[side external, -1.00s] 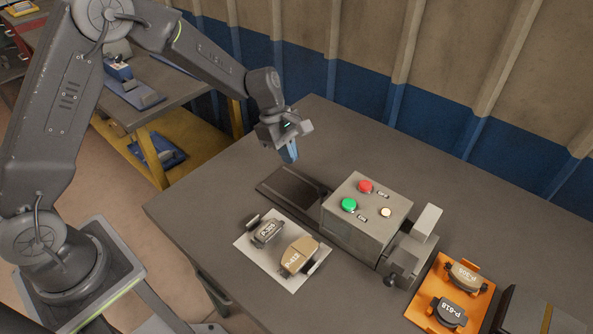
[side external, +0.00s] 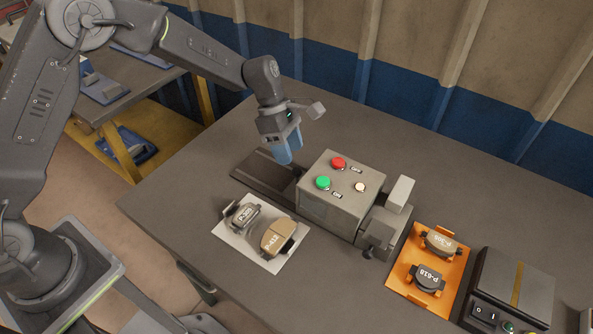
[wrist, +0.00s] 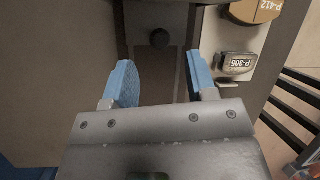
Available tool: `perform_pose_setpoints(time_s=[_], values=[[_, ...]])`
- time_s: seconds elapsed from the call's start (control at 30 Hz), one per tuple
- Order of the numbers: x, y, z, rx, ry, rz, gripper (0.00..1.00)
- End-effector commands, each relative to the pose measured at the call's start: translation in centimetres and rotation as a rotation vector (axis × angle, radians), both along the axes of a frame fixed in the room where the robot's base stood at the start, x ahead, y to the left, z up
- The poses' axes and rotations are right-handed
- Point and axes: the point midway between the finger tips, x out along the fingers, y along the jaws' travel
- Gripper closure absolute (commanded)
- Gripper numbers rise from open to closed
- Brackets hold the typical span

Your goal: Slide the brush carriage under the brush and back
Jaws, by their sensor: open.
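The grey box (side external: 340,200) with red, green and pale buttons stands over a dark flat track (side external: 262,174) that extends to its left. My gripper (side external: 288,155) is above the track, left of the box, pointing down. No brush bristles can be made out.
A pale plate (side external: 232,238) in front of the track holds shoes P-305 (side external: 243,216) and P-412 (side external: 278,238). An orange tray (side external: 405,285) with two shoes and a grey switch unit (side external: 515,285) stand to the right. The table behind the box is clear.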

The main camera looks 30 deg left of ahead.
Motion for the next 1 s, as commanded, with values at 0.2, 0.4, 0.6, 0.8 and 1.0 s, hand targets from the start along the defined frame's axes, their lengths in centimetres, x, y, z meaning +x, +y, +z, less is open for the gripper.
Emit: perform_pose_setpoints(time_s=[0.2,0.4,0.6,0.8,1.0], values=[[-0.5,-1.7,-3.8,0.001,0.003,-0.002,0.48],[-0.7,-2.5,-5.5,0.0,0.001,0.0,0.48],[-0.7,-2.7,-5.9,0.0,-0.001,-0.001,0.48],[-0.7,-2.7,-5.9,0.0,-0.001,-0.001,0.52],[-0.7,-2.6,-5.9,0.0,-0.001,-0.001,0.71]])
